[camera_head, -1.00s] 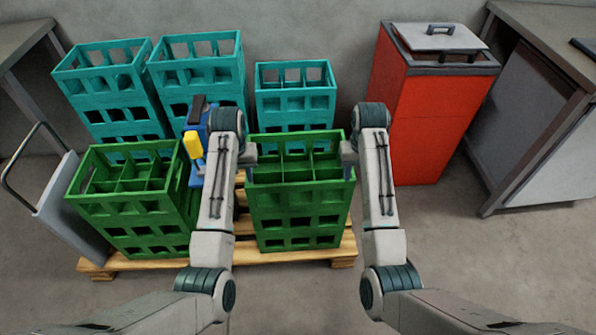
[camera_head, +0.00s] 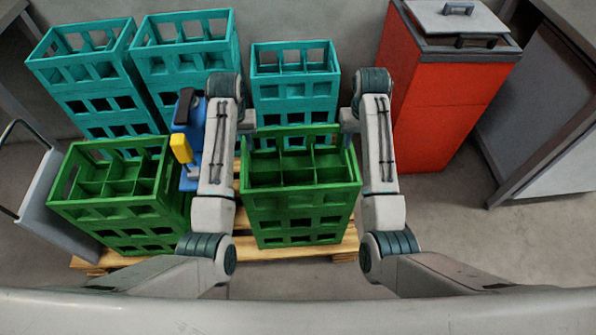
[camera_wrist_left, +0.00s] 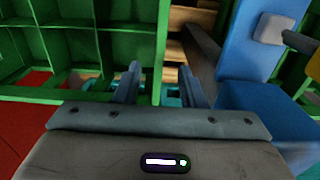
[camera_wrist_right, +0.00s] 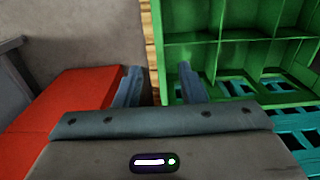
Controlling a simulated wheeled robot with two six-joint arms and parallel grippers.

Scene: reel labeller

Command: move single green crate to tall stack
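A green crate (camera_head: 300,205) with open compartments stands at the front right of the wooden pallet (camera_head: 250,250). Another green crate column (camera_head: 120,212) stands at the front left. Teal crate stacks (camera_head: 85,80) and (camera_head: 190,70) rise at the back left, and a lower-looking teal stack (camera_head: 295,85) is behind the right green crate. My left gripper (camera_head: 249,120) and right gripper (camera_head: 347,120) are at opposite sides of the right crate, near its far rim. Both wrist views show fingers apart, left (camera_wrist_left: 158,88) and right (camera_wrist_right: 160,88), with a green wall edge seen between them; contact is unclear.
A blue and yellow device (camera_head: 187,145) stands between the green crates, close to my left arm. A red cabinet (camera_head: 440,100) is at the right. A grey trolley (camera_head: 55,205) is at the far left.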

